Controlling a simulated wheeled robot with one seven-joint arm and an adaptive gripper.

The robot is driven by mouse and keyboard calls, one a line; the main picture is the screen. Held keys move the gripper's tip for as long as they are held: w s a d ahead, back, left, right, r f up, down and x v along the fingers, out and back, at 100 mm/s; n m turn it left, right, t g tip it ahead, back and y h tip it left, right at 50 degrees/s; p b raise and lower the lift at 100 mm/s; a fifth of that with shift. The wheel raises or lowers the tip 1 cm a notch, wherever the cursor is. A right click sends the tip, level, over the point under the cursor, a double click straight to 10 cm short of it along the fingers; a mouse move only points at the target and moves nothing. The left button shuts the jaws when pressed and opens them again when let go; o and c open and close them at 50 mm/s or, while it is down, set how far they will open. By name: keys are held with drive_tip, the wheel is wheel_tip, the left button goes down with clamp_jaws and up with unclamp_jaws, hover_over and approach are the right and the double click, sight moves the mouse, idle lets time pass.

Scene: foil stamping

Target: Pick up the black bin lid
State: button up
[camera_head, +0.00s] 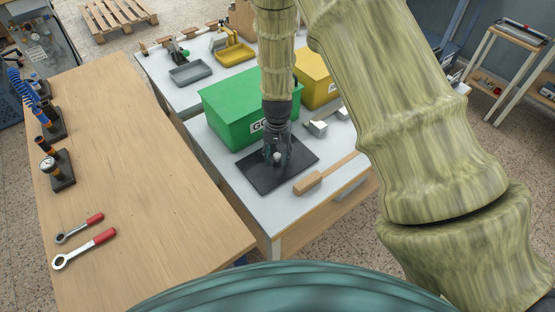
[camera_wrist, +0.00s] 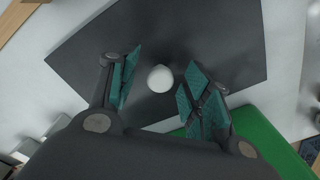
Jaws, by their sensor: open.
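The black bin lid (camera_head: 256,181) is a flat dark square lying on the white table in front of the green bin. It has a pale round knob at its middle. In the wrist view the lid (camera_wrist: 235,40) fills much of the picture, with the knob (camera_wrist: 160,78) near the centre. My gripper (camera_head: 277,154) points down over the lid's middle. In the wrist view my gripper (camera_wrist: 160,82) is open, with a teal-padded finger on each side of the knob and gaps between. I cannot tell exactly how low the fingertips are.
The green bin (camera_head: 232,105) stands right behind the lid, with a yellow bin (camera_head: 313,80) behind it. A wooden bench (camera_head: 130,170) with wrenches (camera_head: 85,247) is at left.

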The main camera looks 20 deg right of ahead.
drive_tip(key=shift+w+f, duration=0.1)
drive_tip(key=shift+f, duration=0.2)
clamp_jaws()
drive_tip(key=shift+r, duration=0.15)
